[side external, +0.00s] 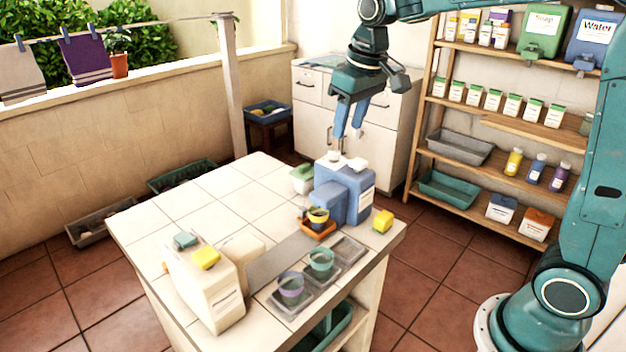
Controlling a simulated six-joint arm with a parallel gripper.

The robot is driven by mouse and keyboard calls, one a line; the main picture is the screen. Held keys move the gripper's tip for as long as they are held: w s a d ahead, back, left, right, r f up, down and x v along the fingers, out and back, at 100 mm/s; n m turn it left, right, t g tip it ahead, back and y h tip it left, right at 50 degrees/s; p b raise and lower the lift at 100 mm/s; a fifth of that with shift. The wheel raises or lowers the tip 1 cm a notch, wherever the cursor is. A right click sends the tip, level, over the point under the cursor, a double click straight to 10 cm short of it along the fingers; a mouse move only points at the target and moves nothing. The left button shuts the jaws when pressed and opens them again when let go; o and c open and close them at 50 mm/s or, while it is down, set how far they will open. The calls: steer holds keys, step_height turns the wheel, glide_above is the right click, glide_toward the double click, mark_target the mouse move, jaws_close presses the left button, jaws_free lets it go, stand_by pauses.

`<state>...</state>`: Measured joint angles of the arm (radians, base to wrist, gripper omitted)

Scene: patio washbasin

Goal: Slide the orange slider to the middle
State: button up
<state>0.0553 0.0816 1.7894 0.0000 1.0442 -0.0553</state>
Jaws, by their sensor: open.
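The orange slider (318,236) is a small orange tray on a grey metal track (278,261) across the tiled worktop. It sits at the track's far right end, close against the blue dispenser (350,197). A yellow cup with dark contents (318,219) stands upright on it. The cream dispenser (207,292) stands at the track's other end. My gripper (348,132) is open, its blue fingers pointing down. In the picture it is above the blue dispenser, apart from the slider. Nothing shows between the fingers.
A teal cup (320,263) and a purple cup (290,287) stand on grey plates in front of the track. A yellow sponge-like block (382,220) lies at the right edge. A green-topped container (302,179) stands behind the blue dispenser. The back left worktop (190,208) is clear.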

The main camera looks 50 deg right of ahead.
steer(key=w+d+f+g, duration=0.1)
steer(key=w+d+f, duration=0.1)
steer(key=w+f, duration=0.55)
steer(key=g, duration=0.2)
glide_above(302, 208)
step_height(302, 208, down, 9)
steer(key=shift+s, duration=0.1)
step_height(302, 208, down, 14)
steer(key=shift+r, duration=0.2)
jaws_close()
